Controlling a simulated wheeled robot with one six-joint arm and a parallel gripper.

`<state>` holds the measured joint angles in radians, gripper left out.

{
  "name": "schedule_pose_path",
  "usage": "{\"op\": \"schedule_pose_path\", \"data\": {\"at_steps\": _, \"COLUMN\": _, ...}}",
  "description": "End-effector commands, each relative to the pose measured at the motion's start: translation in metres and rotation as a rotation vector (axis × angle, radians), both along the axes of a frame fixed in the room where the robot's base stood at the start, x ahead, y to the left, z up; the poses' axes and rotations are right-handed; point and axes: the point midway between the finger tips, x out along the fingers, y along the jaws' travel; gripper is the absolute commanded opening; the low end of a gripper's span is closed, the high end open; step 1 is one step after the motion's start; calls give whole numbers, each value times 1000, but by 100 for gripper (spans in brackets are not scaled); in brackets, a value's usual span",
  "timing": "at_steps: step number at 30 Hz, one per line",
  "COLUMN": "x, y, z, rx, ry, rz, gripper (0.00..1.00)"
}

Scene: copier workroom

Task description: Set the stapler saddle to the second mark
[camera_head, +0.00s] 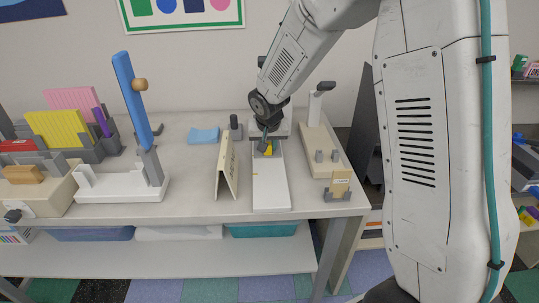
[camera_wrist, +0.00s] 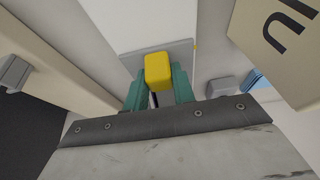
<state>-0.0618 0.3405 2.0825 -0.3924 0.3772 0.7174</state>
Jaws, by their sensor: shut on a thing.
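The stapler's long white bed (camera_head: 271,188) stands on the table, pointing toward the front edge. A yellow knob (camera_head: 268,150) on a grey plate sits toward its back end; I take this to be the saddle. In the wrist view the knob (camera_wrist: 158,72) stands between the teal fingers of my gripper (camera_wrist: 158,92), with the grey plate (camera_wrist: 135,62) just beyond. My gripper (camera_head: 266,146) is shut on the knob. A small yellow mark (camera_head: 256,173) shows on the bed's left edge, nearer the front than the knob. Other marks cannot be made out.
A tan tent sign (camera_head: 227,168) stands close left of the bed. A beige device (camera_head: 325,150) with grey posts stands close right. A white punch with a blue lever (camera_head: 131,95) is further left. Bare tabletop (camera_head: 195,180) lies left of the sign.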

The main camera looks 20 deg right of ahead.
Motion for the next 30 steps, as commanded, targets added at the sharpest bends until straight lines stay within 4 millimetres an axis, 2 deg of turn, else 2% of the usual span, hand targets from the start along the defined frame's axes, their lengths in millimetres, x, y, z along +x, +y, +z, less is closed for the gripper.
{"op": "schedule_pose_path", "data": {"at_steps": 3, "x": 9, "y": -4, "z": 0, "rx": 0, "ry": -1, "rz": -1, "gripper": 0}}
{"op": "schedule_pose_path", "data": {"at_steps": 11, "x": 11, "y": -5, "z": 1, "rx": 0, "ry": -4, "rz": -1, "gripper": 0}}
{"op": "schedule_pose_path", "data": {"at_steps": 12, "x": 12, "y": -5, "z": 1, "rx": 1, "ry": -5, "rz": 0, "gripper": 31}}
{"op": "schedule_pose_path", "data": {"at_steps": 14, "x": 12, "y": -5, "z": 1, "rx": 1, "ry": -5, "rz": 0, "gripper": 47}}
{"op": "schedule_pose_path", "data": {"at_steps": 23, "x": 10, "y": -3, "z": 2, "rx": 0, "ry": -2, "rz": 1, "gripper": 47}}
{"op": "schedule_pose_path", "data": {"at_steps": 26, "x": 7, "y": -2, "z": 9, "rx": 1, "ry": -3, "rz": 1, "gripper": 47}}
{"op": "schedule_pose_path", "data": {"at_steps": 30, "x": -1, "y": 0, "z": 32, "rx": 1, "ry": -7, "rz": 1, "gripper": 47}}
